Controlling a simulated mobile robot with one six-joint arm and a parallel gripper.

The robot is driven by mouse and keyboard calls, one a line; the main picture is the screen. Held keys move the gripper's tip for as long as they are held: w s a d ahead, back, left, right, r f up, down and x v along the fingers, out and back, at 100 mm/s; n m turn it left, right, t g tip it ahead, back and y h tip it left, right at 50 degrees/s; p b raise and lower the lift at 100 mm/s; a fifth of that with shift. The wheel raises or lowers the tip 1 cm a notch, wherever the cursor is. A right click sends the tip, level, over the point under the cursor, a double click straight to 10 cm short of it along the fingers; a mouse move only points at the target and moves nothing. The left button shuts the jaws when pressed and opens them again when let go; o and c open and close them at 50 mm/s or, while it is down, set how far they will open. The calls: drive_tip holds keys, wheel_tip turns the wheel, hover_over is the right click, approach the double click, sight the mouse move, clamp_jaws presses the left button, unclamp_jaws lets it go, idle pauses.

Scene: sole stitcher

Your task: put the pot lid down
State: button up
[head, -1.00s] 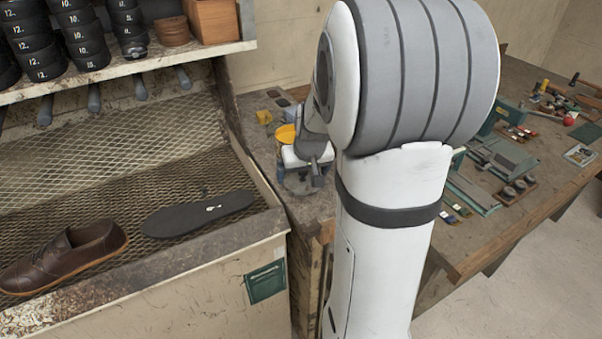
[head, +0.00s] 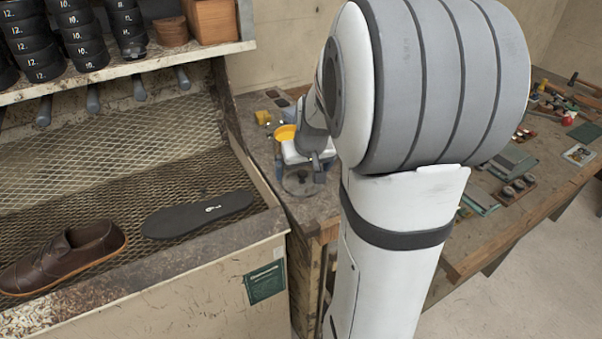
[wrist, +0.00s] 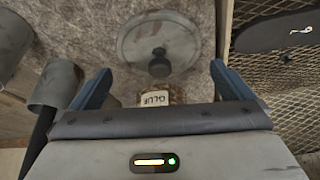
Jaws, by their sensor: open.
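The pot lid is a round grey disc with a dark knob. It lies flat on the bench in the wrist view (wrist: 183,40) and shows below my gripper in the head view (head: 300,186). My gripper (wrist: 160,68) is open, its two blue fingers spread wide to either side of the lid's knob with nothing between them. In the head view my gripper (head: 304,168) is just above the lid, partly hiding it. A glue pot labelled GLUE (wrist: 157,100) is mostly hidden behind my gripper's palm. A yellow round top (head: 285,132) shows behind my gripper in the head view.
A dark sole (head: 200,214) and a brown shoe (head: 65,257) lie on the mesh tray to the left. Grey cylinders (wrist: 56,84) stand left of the lid in the wrist view. Tools cover the bench (head: 450,262) at right.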

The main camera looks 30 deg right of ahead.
drive_tip(key=d+v, duration=0.1)
drive_tip(key=v, duration=0.8)
drive_tip(key=s+a+f+n+g, duration=0.1)
drive_tip(key=s+a+f, duration=0.3)
drive_tip(key=s+a, duration=1)
drive_tip(key=shift+s+a+n+g+y, duration=0.3)
drive_tip(key=shift+s+n+g+y, duration=0.1)
drive_tip(key=shift+n, duration=0.2)
